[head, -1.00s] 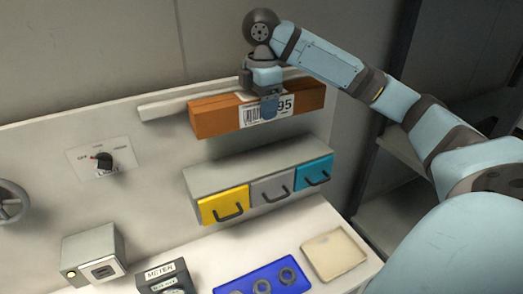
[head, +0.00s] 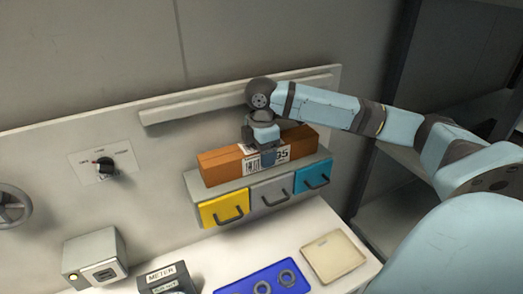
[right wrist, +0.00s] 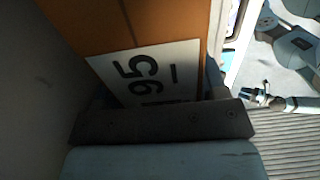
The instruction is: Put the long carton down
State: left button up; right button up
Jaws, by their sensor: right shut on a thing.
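The long carton (head: 222,167) is orange-brown with a white barcode label ending in 95. In the head view it is at the top of the grey drawer unit (head: 262,184), level along it; I cannot tell whether it rests on the top or hangs just above. My right gripper (head: 266,156) is shut on the carton near its middle, from above. In the right wrist view the carton (right wrist: 178,22) fills the upper middle, with its label (right wrist: 150,72) against the gripper.
The drawer unit has yellow, grey and blue drawers. A wall ledge (head: 190,110) runs above the carton. Below on the table are a blue tray (head: 232,287) with rings, a cream tray (head: 333,257), a meter box (head: 166,277) and a grey box (head: 94,256). A knob (head: 104,165) is left.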

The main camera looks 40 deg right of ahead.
jog(key=shift+r, duration=0.1)
pick_arm(q)
jog(key=shift+s+f, duration=0.2)
jog(key=shift+f, duration=0.1)
jog(key=shift+a, duration=0.1)
pick_arm(e)
jog(key=o, duration=1.3)
pick_arm(q)
jog(key=shift+s+r, duration=0.15)
pick_arm(e)
jog(key=shift+a, duration=0.1)
